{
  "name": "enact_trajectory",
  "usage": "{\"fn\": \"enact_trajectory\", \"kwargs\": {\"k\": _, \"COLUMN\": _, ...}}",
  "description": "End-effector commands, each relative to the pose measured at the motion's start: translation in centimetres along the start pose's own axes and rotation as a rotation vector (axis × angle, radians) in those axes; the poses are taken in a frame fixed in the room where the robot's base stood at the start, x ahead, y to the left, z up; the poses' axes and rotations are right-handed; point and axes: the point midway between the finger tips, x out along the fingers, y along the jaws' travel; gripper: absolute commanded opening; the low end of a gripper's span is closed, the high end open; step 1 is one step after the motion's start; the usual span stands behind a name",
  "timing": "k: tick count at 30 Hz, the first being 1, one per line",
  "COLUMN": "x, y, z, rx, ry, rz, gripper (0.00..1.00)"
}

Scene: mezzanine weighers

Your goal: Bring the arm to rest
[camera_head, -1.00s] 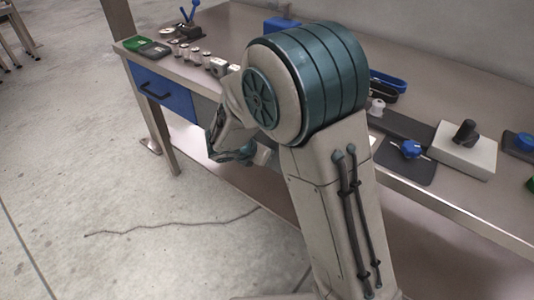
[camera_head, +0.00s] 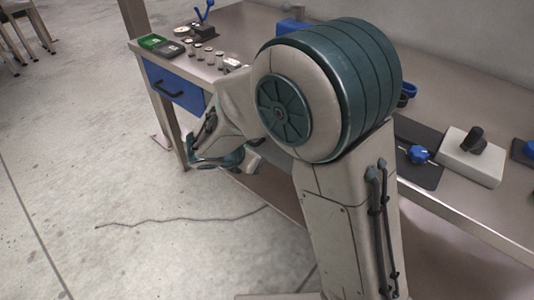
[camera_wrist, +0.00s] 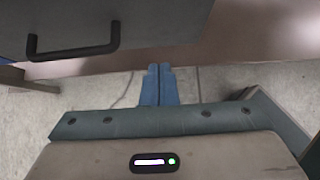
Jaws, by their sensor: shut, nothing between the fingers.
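My gripper (camera_wrist: 159,85) shows in the wrist view with its two blue fingers pressed together and nothing between them. It points toward the floor and the bench's underside, just below a dark drawer handle. In the head view my arm is folded in front of the bench, with its lower part hanging off the bench's front edge.
The workbench (camera_head: 470,212) runs along the arm's far side. Its blue drawer (camera_head: 175,86) has a black handle (camera_wrist: 75,48). Small weights, a green tray (camera_head: 152,41) and a white block (camera_head: 468,160) with a dark knob stand on top. Open floor lies left, crossed by a thin cable (camera_head: 180,219).

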Motion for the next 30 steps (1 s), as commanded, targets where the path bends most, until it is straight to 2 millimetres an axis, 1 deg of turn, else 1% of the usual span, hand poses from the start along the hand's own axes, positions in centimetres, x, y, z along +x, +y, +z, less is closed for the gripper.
{"fn": "enact_trajectory", "kwargs": {"k": 1, "x": -1.4, "y": 0.1, "z": 0.1, "rx": -0.002, "ry": 0.000, "rz": 0.006, "gripper": 0.00}}
{"fn": "enact_trajectory", "kwargs": {"k": 3, "x": -2.5, "y": 0.1, "z": -0.1, "rx": -0.004, "ry": 0.001, "rz": 0.006, "gripper": 0.00}}
{"fn": "enact_trajectory", "kwargs": {"k": 6, "x": -3.7, "y": 0.1, "z": -0.1, "rx": -0.004, "ry": 0.001, "rz": 0.005, "gripper": 0.00}}
{"fn": "enact_trajectory", "kwargs": {"k": 9, "x": -4.3, "y": 0.1, "z": -0.1, "rx": -0.003, "ry": 0.002, "rz": 0.003, "gripper": 0.00}}
{"fn": "enact_trajectory", "kwargs": {"k": 14, "x": -4.5, "y": 0.0, "z": -0.2, "rx": -0.002, "ry": 0.002, "rz": 0.001, "gripper": 0.00}}
{"fn": "enact_trajectory", "kwargs": {"k": 17, "x": -4.7, "y": -0.4, "z": 0.5, "rx": 0.028, "ry": 0.009, "rz": -0.008, "gripper": 0.00}}
{"fn": "enact_trajectory", "kwargs": {"k": 20, "x": -5.2, "y": -2.4, "z": 2.6, "rx": 0.155, "ry": 0.039, "rz": -0.047, "gripper": 0.00}}
{"fn": "enact_trajectory", "kwargs": {"k": 23, "x": -6.2, "y": -6.0, "z": 5.8, "rx": 0.396, "ry": 0.091, "rz": -0.119, "gripper": 0.00}}
{"fn": "enact_trajectory", "kwargs": {"k": 24, "x": -6.7, "y": -7.7, "z": 7.0, "rx": 0.515, "ry": 0.116, "rz": -0.152, "gripper": 0.00}}
{"fn": "enact_trajectory", "kwargs": {"k": 26, "x": -7.6, "y": -10.3, "z": 8.7, "rx": 0.706, "ry": 0.154, "rz": -0.207, "gripper": 0.00}}
{"fn": "enact_trajectory", "kwargs": {"k": 27, "x": -8.2, "y": -12.0, "z": 9.6, "rx": 0.831, "ry": 0.177, "rz": -0.244, "gripper": 0.00}}
{"fn": "enact_trajectory", "kwargs": {"k": 29, "x": -9.3, "y": -14.3, "z": 10.7, "rx": 1.021, "ry": 0.209, "rz": -0.297, "gripper": 0.00}}
{"fn": "enact_trajectory", "kwargs": {"k": 30, "x": -10.1, "y": -15.7, "z": 11.4, "rx": 1.148, "ry": 0.231, "rz": -0.331, "gripper": 0.00}}
